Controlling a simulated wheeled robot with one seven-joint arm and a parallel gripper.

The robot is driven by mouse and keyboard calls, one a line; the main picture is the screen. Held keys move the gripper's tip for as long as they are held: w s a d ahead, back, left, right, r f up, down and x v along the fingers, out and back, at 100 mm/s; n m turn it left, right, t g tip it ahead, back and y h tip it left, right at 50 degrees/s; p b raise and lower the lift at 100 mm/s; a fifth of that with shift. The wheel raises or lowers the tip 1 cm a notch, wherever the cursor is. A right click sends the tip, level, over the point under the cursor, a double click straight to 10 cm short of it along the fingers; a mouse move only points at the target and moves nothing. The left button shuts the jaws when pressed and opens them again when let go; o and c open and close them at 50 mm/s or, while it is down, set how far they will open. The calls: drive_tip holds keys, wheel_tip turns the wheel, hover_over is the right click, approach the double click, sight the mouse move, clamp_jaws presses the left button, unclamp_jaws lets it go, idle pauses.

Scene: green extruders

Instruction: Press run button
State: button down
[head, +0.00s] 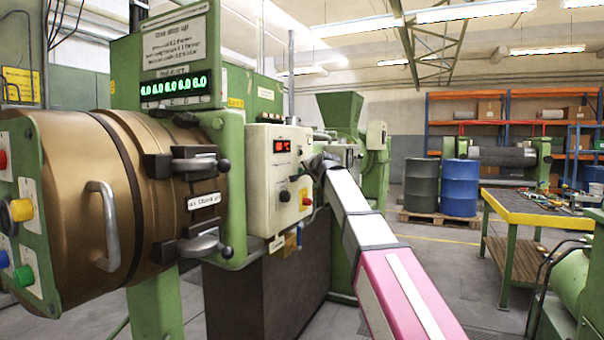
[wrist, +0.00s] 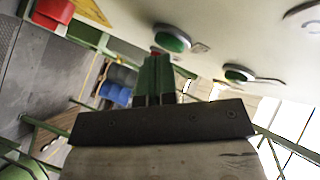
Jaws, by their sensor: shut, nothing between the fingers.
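In the wrist view, my gripper (wrist: 154,78) has its two green fingers together, with nothing between them. A small red spot (wrist: 157,51) shows at the fingertips. I cannot tell which button is run, or whether the fingers touch the panel. In the head view, my arm reaches up to the right side of the cream control box (head: 262,185), which has a red display and dark knobs. The fingertips are not clear there.
A brown cylinder machine (head: 85,190) with a handle and coloured buttons on its end fills the left. A green workbench (head: 540,217) with tools stands at the right. A grey drum (head: 422,180) and a blue drum (head: 460,187) stand on a pallet. Open floor lies between.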

drive_tip(key=shift+w+a, duration=0.1)
drive_tip(key=shift+a, duration=0.05)
idle(0.5)
drive_tip(key=shift+s+d, duration=0.3)
drive_tip(key=shift+d, duration=0.45)
drive_tip(key=shift+d, duration=0.1)
drive_tip(key=d, duration=0.1)
drive_tip(key=s+d, duration=0.1)
drive_tip(key=d, duration=0.2)
drive_tip(key=shift+s+d, duration=0.25)
drive_tip(key=shift+s, duration=0.1)
drive_tip(key=shift+f, duration=0.1)
